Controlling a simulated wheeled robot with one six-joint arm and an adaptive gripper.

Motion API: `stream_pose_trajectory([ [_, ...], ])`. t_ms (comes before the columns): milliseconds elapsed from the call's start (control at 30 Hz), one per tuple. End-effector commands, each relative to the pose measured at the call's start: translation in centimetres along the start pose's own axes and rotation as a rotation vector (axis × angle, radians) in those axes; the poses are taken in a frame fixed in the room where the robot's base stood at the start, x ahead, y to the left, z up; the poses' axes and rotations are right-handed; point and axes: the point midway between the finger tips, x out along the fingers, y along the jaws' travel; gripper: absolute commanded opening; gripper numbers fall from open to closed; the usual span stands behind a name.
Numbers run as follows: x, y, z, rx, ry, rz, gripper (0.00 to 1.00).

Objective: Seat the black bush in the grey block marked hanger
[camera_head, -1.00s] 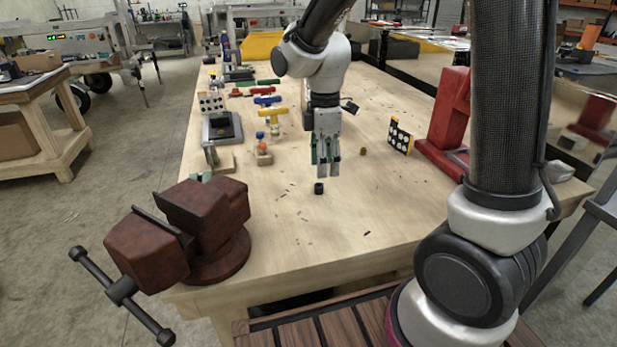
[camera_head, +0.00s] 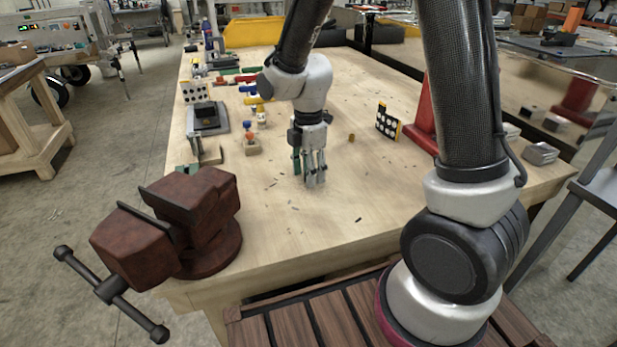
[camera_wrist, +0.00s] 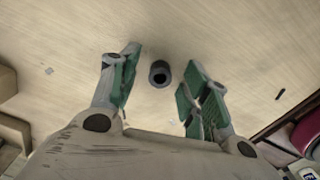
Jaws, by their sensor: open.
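The black bush (camera_wrist: 160,73) stands on the wooden bench top in the wrist view, its round bore facing the camera. My gripper (camera_wrist: 160,84) is open, with a green-padded finger on each side of the bush and gaps on both sides. In the head view my gripper (camera_head: 313,181) points down low over the bench, and I cannot make out the bush there. A grey block (camera_head: 541,153) lies at the bench's right side. No hanger marking is readable, so I cannot tell whether this is the named block.
A dark red vise (camera_head: 190,225) stands at the bench's near left corner. A dotted board (camera_head: 387,122) and a red stand (camera_head: 424,120) are to the right. A grey tray with a dark block (camera_head: 209,118) and several coloured parts are left. Bench around my gripper is mostly clear.

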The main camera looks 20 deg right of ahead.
Motion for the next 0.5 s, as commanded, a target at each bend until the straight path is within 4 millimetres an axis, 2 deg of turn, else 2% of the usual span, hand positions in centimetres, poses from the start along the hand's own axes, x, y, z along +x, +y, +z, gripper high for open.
stream_pose_trajectory([
  [233,0.31,0.03,0.01,0.001,0.0,0.001,0.47],
  [500,0.29,0.02,0.01,0.001,0.0,0.001,0.03],
])
